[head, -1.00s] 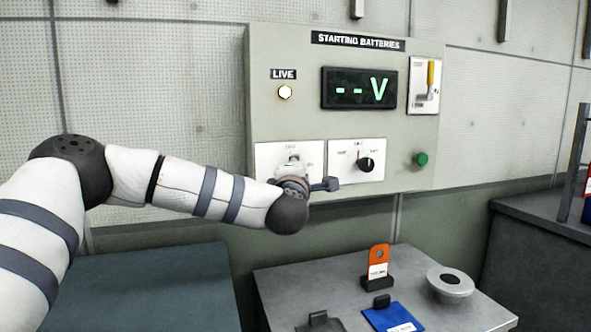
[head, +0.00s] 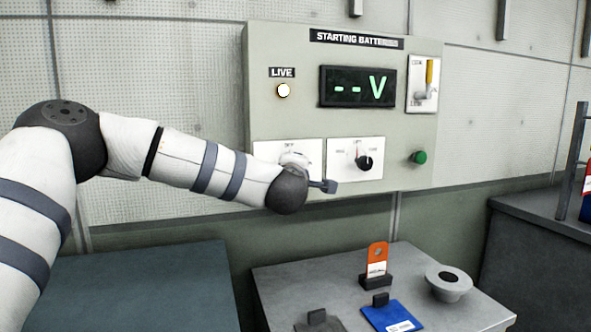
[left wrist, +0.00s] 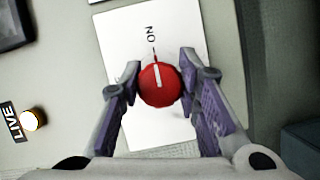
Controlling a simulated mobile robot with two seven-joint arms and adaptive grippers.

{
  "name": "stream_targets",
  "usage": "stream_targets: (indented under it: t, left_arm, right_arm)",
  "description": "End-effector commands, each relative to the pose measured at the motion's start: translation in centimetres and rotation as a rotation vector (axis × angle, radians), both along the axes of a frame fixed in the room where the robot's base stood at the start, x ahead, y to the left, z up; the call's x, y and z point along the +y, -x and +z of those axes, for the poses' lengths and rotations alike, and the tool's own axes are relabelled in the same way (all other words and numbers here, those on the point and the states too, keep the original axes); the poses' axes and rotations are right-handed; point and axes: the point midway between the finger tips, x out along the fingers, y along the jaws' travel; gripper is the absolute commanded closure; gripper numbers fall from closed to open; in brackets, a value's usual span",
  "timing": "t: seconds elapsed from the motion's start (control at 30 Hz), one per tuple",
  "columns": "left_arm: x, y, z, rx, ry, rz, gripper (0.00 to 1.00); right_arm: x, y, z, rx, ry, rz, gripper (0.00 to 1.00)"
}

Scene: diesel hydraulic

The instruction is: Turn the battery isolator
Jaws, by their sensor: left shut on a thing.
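The battery isolator is a red round knob (left wrist: 160,85) with a white line, on a white plate (left wrist: 185,40). In the left wrist view the line points up towards the word ON. My left gripper (left wrist: 161,76) is shut on the knob, one finger on each side. In the head view my wrist hides most of the knob and part of its plate (head: 312,150), at the panel's lower left. The LIVE lamp (head: 283,90) above the plate looks bright white; it also shows in the left wrist view (left wrist: 33,119). My right gripper is not in view.
The panel (head: 300,120) also holds a display (head: 358,87) reading "--V", a black selector knob (head: 364,163), a yellow-handled lever (head: 430,72) and a green button (head: 418,157). Below, a grey table carries an orange tag (head: 377,258), a blue tag (head: 392,317) and a flanged grey part (head: 448,283).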

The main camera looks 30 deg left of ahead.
Motion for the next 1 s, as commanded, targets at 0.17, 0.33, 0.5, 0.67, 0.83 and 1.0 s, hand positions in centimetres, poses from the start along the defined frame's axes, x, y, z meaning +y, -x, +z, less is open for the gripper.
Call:
stream_targets:
  t: [0.17,0.33,0.5,0.67,0.83,1.0]
  left_arm:
    - [0.1,0.0,0.4,-0.008,-0.003,0.003,0.98]
    - [0.1,0.0,0.4,-0.007,-0.003,0.003,0.49]
    - [0.0,0.0,0.2,-0.004,-0.002,0.001,0.49]
    - [-0.5,0.8,0.2,-0.002,-0.001,-0.002,0.49]
    - [-2.5,4.7,0.7,-0.005,-0.001,-0.003,0.49]
    - [-4.4,8.5,1.0,-0.005,-0.002,-0.002,0.49]
  right_arm:
    - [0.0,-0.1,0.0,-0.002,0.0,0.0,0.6]
    - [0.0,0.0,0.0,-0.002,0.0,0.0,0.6]
    - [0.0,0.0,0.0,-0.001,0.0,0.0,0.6]
    - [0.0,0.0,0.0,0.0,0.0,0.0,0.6]
    - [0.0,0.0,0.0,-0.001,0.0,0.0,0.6]
    - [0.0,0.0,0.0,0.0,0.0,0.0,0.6]
